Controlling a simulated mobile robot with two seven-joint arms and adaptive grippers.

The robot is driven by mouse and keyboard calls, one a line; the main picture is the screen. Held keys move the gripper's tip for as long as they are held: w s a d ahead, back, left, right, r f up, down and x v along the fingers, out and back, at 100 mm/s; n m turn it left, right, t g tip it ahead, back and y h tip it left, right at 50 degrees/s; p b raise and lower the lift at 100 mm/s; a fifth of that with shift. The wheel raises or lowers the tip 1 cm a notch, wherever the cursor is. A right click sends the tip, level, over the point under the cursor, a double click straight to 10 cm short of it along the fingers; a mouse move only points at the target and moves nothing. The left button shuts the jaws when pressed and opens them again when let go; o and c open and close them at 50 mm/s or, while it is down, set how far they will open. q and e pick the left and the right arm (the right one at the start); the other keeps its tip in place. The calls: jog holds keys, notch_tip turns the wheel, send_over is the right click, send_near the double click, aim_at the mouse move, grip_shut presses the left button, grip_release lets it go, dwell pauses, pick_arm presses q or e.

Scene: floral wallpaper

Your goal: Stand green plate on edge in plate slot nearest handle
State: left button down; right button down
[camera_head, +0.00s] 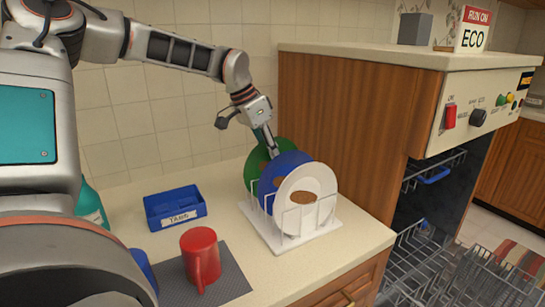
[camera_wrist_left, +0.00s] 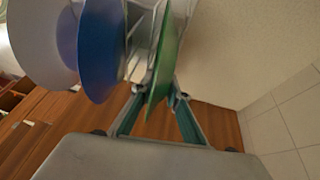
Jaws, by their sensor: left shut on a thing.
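The green plate (camera_head: 254,163) stands upright on edge at the back of the white countertop plate rack (camera_head: 331,226), behind a blue plate (camera_head: 271,179) and a white plate (camera_head: 318,181). My left gripper (camera_head: 268,146) is shut on its upper edge. In the left wrist view the green plate (camera_wrist_left: 165,72) lies between the two fingers (camera_wrist_left: 158,98). I cannot tell whether it is lifted off the rack. The lower wire rack (camera_head: 440,262) of the open dishwasher is at the right. A blue handle (camera_head: 434,177) shows on the upper rack. My right gripper is not in view.
A red mug (camera_head: 199,256) stands on a grey mat (camera_head: 229,277). A blue tray (camera_head: 173,202) and a teal bottle (camera_head: 89,205) are at the left. The dishwasher's wooden side panel (camera_head: 335,130) rises behind and right of the plates. Bare counter (camera_head: 345,267) lies in front of the rack.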

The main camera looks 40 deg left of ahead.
pick_arm(q)
jog(key=shift+r, duration=1.1)
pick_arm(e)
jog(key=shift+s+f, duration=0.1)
pick_arm(q)
jog(key=shift+r, duration=1.35)
jog(key=shift+r+p, duration=0.45)
jog(key=shift+r, duration=3.25)
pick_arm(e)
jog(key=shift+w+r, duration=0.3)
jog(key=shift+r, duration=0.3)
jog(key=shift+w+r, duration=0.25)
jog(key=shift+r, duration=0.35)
